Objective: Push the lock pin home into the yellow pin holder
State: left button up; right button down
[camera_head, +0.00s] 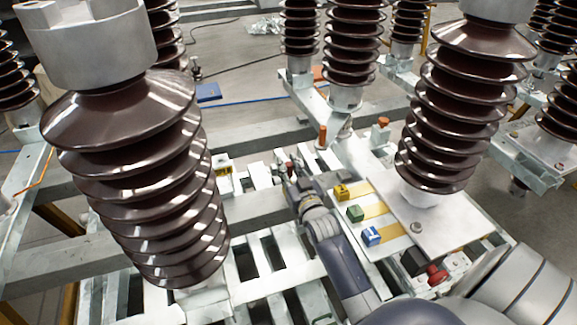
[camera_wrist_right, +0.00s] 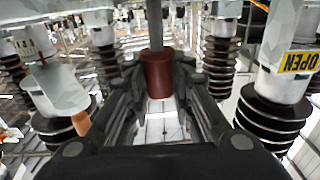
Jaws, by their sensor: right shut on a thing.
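The yellow pin holder (camera_head: 341,192) is a small block at the end of a yellow strip on the pale plate. My right gripper (camera_head: 293,178) is to its left in the head view. In the right wrist view, my right gripper (camera_wrist_right: 158,95) is shut on the lock pin (camera_wrist_right: 158,75), whose reddish-brown grip sits between the fingers with a grey rod beyond it. In the head view the pin shows only as a small red bit (camera_head: 289,167) by the fingertips. The pin is apart from the yellow holder. My left gripper is out of view.
A green holder (camera_head: 354,213) and a blue holder (camera_head: 371,236) line up beside the yellow one. Tall brown insulators (camera_head: 150,170) stand left and right (camera_head: 450,110). Orange pegs (camera_head: 322,137) stand behind. A red knob (camera_head: 437,275) is near my arm.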

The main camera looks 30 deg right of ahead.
aim_at(289, 175)
jog(key=shift+f+b, duration=1.2)
jog(key=shift+f, duration=0.55)
jog(key=c, duration=1.3)
grip_release()
jog(key=shift+s, duration=0.1)
jog(key=v, duration=1.2)
